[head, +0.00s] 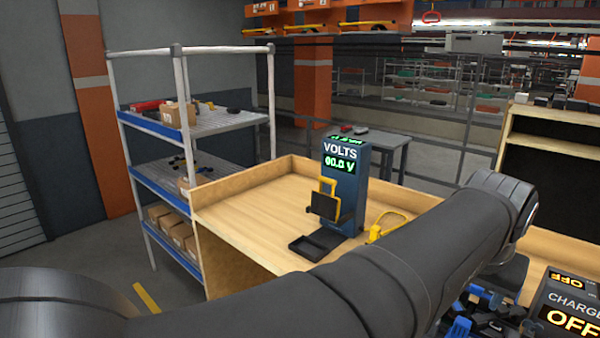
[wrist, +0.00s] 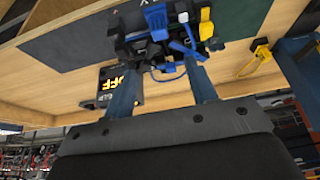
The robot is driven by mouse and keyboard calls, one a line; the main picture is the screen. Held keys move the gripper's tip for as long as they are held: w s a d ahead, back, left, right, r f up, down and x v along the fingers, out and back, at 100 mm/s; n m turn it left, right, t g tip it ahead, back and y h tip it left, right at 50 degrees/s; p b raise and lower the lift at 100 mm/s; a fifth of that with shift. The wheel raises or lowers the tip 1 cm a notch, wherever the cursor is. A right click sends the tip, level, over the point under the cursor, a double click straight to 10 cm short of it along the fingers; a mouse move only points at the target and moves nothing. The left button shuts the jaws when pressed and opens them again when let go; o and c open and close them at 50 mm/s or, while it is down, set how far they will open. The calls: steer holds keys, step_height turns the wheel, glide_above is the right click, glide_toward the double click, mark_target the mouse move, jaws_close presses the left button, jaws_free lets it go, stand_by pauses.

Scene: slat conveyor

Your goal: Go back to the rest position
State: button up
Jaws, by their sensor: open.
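My gripper (wrist: 160,68) shows in the wrist view with its two fingers apart and nothing visible between them. Beyond the fingertips is a dark device with blue clips and blue wires (wrist: 158,30); I cannot tell whether the fingers touch it. In the head view my dark arm crosses the lower part of the picture, with its bend at the right. My fingers cannot be made out there. The blue-clipped device (head: 478,312) shows partly at the lower right, below the arm.
A blue voltage tester (head: 346,185) reading zero stands on the wooden bench (head: 245,210), with a black tray (head: 318,243) before it. A charger box (head: 570,310) reading OFF is at lower right. A shelf rack (head: 205,122) stands left. A yellow handle (head: 385,226) lies near the arm.

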mark_target(464, 321)
steer(key=x, duration=1.4)
steer(key=shift+d, duration=0.1)
steer(key=shift+r, duration=0.1)
steer(key=v, duration=1.7)
steer(key=x, duration=1.7)
step_height(464, 321, up, 9)
steer(key=shift+r, duration=0.55)
